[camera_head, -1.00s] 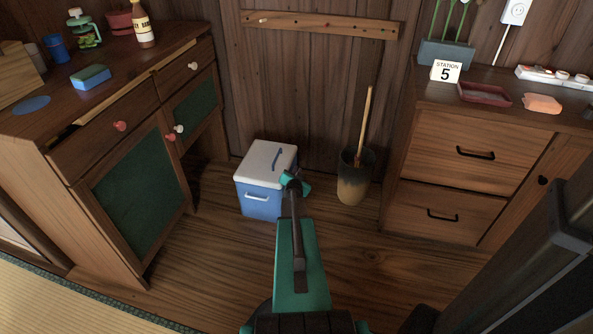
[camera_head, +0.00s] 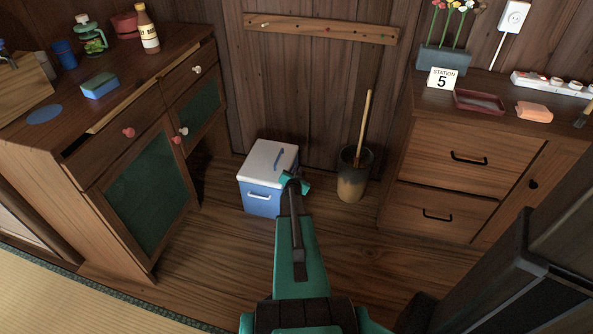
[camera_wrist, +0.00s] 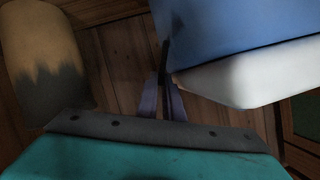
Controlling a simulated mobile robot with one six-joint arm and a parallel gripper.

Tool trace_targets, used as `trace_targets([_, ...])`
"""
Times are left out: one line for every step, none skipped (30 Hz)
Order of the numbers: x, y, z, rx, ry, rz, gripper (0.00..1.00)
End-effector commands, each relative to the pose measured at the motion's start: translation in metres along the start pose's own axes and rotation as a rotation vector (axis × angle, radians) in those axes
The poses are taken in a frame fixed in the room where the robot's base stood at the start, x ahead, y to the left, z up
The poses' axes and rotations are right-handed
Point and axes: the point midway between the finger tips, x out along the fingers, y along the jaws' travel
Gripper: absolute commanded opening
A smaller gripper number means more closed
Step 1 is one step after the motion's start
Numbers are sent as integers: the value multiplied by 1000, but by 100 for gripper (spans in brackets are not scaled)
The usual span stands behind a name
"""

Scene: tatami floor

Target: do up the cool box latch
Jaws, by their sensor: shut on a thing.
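The cool box (camera_head: 262,199) stands on the wooden floor against the back wall, with a blue body and a closed-looking white lid (camera_head: 264,157). It also shows close up in the wrist view, blue body (camera_wrist: 240,25) above and white lid (camera_wrist: 250,75) below. My gripper (camera_head: 293,183) is at the box's right side, beside the lid edge. In the wrist view my gripper (camera_wrist: 163,85) is shut on a thin dark piece by the box's edge, which seems to be the latch (camera_wrist: 166,55). Whether the latch is fastened cannot be told; my gripper hides it in the head view.
A dark-topped bin (camera_head: 352,182) with a wooden stick stands right of the box, close to my arm; it also shows in the wrist view (camera_wrist: 40,60). A wooden cabinet (camera_head: 140,190) is at left, a drawer unit (camera_head: 445,175) at right.

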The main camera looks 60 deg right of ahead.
Motion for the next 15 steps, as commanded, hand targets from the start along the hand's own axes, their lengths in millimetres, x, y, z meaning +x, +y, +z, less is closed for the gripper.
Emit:
trace_targets([-1,1,1,-1,-3,1,0])
trace_targets([-1,1,2,-1,-3,1,0])
trace_targets([-1,1,2,-1,-3,1,0])
trace_targets([-1,1,2,-1,-3,1,0])
trace_targets([-1,1,2,-1,-4,1,0])
trace_targets([-1,1,2,-1,-4,1,0])
trace_targets([-1,1,2,-1,-4,1,0])
trace_targets([-1,1,2,-1,-4,1,0])
trace_targets([-1,1,2,-1,-4,1,10])
trace_targets([-1,1,2,-1,-4,1,15])
trace_targets([-1,1,2,-2,-4,1,15])
trace_targets([-1,1,2,-1,-4,1,15])
trace_targets([-1,1,2,-1,-4,0,15])
trace_targets([-1,1,2,-1,-3,0,15])
trace_targets([-1,1,2,-1,-3,0,15])
